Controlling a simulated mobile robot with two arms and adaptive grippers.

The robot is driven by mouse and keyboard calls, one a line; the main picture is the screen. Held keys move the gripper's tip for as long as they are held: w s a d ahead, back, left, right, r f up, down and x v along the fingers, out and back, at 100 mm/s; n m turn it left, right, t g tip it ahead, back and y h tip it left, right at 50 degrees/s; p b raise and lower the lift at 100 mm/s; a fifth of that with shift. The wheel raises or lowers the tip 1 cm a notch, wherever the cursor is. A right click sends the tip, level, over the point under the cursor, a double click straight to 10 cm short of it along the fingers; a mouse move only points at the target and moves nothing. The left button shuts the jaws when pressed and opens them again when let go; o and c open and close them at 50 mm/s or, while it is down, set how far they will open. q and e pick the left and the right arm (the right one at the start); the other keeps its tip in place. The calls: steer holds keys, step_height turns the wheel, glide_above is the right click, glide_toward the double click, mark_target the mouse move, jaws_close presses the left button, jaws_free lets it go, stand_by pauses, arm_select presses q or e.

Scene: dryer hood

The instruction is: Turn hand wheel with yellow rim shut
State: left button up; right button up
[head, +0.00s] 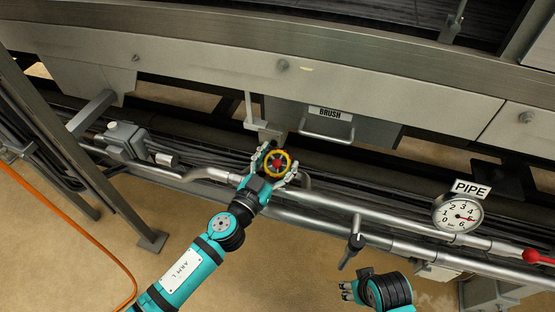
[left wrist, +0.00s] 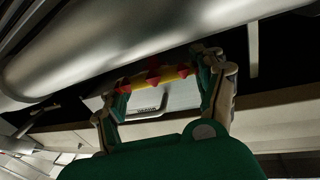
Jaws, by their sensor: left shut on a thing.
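The hand wheel with the yellow rim (head: 277,153) has a red hub and sits at the pipe below the BRUSH box. My left gripper (head: 274,168) is at the wheel with its fingers on either side of the rim, shut on it. In the left wrist view the wheel (left wrist: 153,77) shows edge-on as a yellow band with red parts, between the two fingers of my left gripper (left wrist: 160,85). My right gripper (head: 347,291) is at the bottom of the head view, away from the wheel; its jaw opening is unclear.
A silver pipe (head: 330,202) runs along behind the wheel. A black-handled valve (head: 352,250), a gauge marked PIPE (head: 458,213) and a red lever (head: 538,257) are to the right. The BRUSH box (head: 335,127) has a handle. An orange hose (head: 75,217) lies at the left.

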arm_select(q)
steer(key=o, duration=1.2)
steer(key=shift+c, duration=0.2)
steer(key=v, duration=1.2)
